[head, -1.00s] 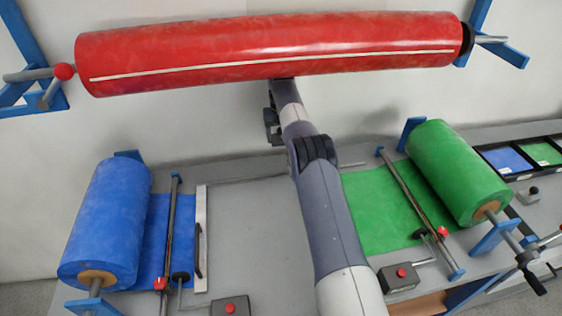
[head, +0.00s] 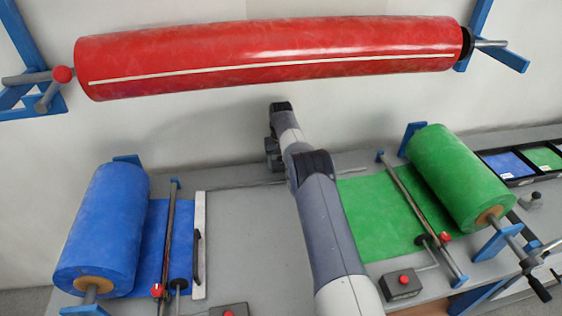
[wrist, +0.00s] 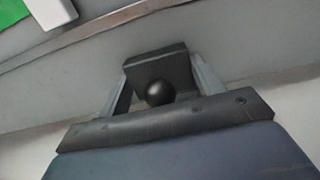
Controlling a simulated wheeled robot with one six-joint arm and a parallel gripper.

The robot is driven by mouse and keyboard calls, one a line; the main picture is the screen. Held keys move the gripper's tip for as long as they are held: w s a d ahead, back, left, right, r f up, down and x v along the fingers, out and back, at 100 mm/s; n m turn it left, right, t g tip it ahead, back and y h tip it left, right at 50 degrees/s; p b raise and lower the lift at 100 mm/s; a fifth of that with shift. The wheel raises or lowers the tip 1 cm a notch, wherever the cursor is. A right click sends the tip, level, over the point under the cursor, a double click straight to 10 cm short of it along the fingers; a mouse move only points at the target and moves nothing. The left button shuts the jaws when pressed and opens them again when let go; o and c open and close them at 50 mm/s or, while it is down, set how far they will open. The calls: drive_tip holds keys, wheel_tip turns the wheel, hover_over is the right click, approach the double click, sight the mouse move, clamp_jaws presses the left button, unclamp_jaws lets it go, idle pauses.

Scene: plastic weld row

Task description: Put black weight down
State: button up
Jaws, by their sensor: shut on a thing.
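The black weight (wrist: 157,62), a dark block with a round black knob (wrist: 158,93), is in the wrist view. My gripper (wrist: 160,74) is shut on it, with one grey finger on each side. Grey surface lies behind the weight; I cannot tell whether the weight touches it. In the head view my arm reaches over the bench between the blue and green sheets. The weight and my fingertips cannot be made out there.
A large red roll (head: 265,58) hangs above and behind. A blue roll (head: 107,225) stands left, a green roll (head: 460,175) right. Red-button boxes (head: 402,284) sit near the front. Bare grey bench (head: 245,235) lies left of my arm. A metal strip (wrist: 90,32) crosses the wrist view.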

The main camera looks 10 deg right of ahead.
drive_tip(key=shift+f, duration=0.1)
drive_tip(key=o, duration=1.5)
drive_tip(key=shift+c, duration=0.2)
drive_tip(key=shift+r+b, duration=0.35)
drive_tip(key=shift+r, duration=3.55)
